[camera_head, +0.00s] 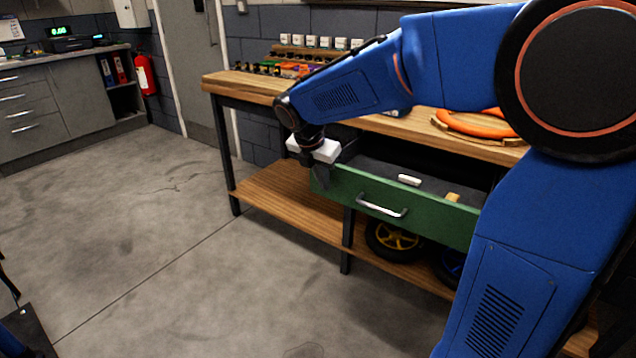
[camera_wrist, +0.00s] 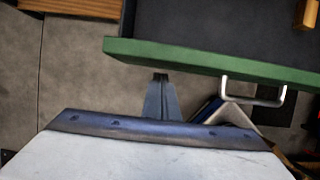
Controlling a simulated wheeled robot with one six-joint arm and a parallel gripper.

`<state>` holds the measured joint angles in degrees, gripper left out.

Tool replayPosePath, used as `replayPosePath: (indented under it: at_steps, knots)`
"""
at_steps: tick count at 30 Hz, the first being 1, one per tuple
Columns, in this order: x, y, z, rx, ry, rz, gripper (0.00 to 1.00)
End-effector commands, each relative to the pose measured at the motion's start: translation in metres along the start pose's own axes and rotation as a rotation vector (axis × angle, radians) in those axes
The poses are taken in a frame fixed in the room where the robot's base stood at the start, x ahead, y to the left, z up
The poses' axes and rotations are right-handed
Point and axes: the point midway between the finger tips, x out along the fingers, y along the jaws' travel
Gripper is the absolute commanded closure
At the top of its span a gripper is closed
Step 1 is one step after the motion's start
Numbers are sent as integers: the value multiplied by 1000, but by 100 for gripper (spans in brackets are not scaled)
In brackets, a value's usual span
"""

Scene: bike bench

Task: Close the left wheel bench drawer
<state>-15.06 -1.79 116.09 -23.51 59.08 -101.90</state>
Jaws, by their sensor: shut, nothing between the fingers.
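The green bench drawer (camera_head: 410,203) stands pulled out from under the wooden bench top, with a silver bar handle (camera_head: 381,208) on its front. In the wrist view its green front edge (camera_wrist: 200,62) runs across the upper part, with the handle (camera_wrist: 253,97) at right. My gripper (camera_head: 322,178) is at the left end of the drawer front, away from the handle. In the wrist view my gripper (camera_wrist: 160,80) is shut and empty, its tip just outside the green front. I cannot tell whether it touches. A white item (camera_head: 409,180) and a tan block (camera_head: 453,197) lie inside the drawer.
The bench (camera_head: 240,85) holds small parts at the back and an orange ring (camera_head: 470,122). Its lower wooden shelf (camera_head: 275,192) carries wheels (camera_head: 395,238) under the drawer. Grey cabinets (camera_head: 60,100) and a fire extinguisher (camera_head: 146,75) stand at left. The floor in front is clear.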

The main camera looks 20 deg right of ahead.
Motion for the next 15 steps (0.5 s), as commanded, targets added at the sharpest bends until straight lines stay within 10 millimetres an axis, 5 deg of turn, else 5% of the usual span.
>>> replayPosePath:
  at_steps: [15]
  knots:
    - [2,0,6,1,0,0,100]
